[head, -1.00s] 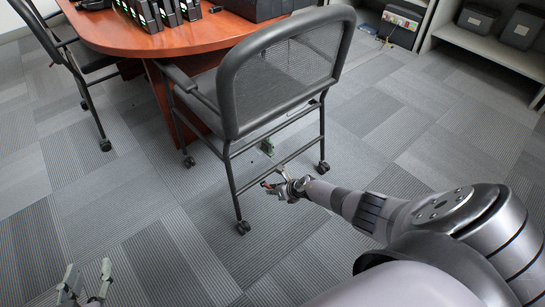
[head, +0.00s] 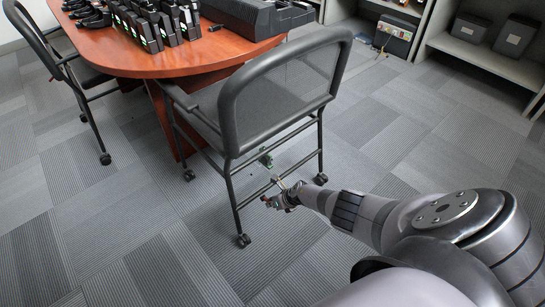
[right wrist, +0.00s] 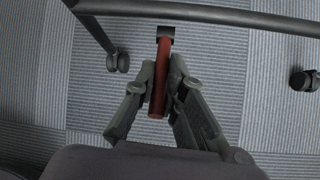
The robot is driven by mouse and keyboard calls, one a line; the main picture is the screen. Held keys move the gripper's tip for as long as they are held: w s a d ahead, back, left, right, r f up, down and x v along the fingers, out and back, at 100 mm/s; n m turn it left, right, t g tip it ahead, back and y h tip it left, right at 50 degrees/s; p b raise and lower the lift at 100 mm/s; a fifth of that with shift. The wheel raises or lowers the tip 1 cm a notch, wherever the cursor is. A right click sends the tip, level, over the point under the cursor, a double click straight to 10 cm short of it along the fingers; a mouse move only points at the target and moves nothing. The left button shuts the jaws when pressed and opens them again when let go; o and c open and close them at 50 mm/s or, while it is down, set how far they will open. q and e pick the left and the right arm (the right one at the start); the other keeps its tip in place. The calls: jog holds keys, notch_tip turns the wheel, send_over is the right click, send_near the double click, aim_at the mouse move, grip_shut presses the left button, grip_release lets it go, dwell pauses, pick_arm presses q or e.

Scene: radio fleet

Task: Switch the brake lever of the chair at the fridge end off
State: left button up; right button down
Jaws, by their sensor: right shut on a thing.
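A black mesh-backed chair (head: 285,100) on casters stands at the end of the wooden table, its back toward me. In the right wrist view a red brake lever (right wrist: 161,65) hangs from a black mount below a chair bar (right wrist: 220,17). My right gripper (head: 272,197) is low behind the chair, between its rear legs. In the right wrist view my right gripper (right wrist: 162,80) has its fingers on either side of the red lever and is shut on it. In the head view the lever is too small to make out clearly. My left gripper is out of view.
A wooden table (head: 185,64) with several handheld radios and a black case stands beyond the chair. Another chair (head: 50,60) is at the left. Shelves (head: 480,55) stand at the right back. A small green part (head: 265,158) shows under the near chair. Carpet around is clear.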

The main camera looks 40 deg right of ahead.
jog(key=shift+w, duration=0.1)
dwell(0.3)
jog(key=c, duration=1.7)
grip_release()
jog(key=shift+o, duration=0.2)
jog(key=shift+d+r, duration=0.1)
jog(key=shift+d+r, duration=0.1)
jog(key=shift+r, duration=0.05)
jog(key=shift+s+r, duration=0.15)
jog(key=shift+s, duration=0.15)
jog(key=shift+s+r, duration=0.1)
jog(key=shift+s, duration=0.15)
jog(key=s+d, duration=0.2)
jog(key=s, duration=0.9)
jog(key=shift+s+d, duration=0.2)
jog(key=shift+d, duration=0.1)
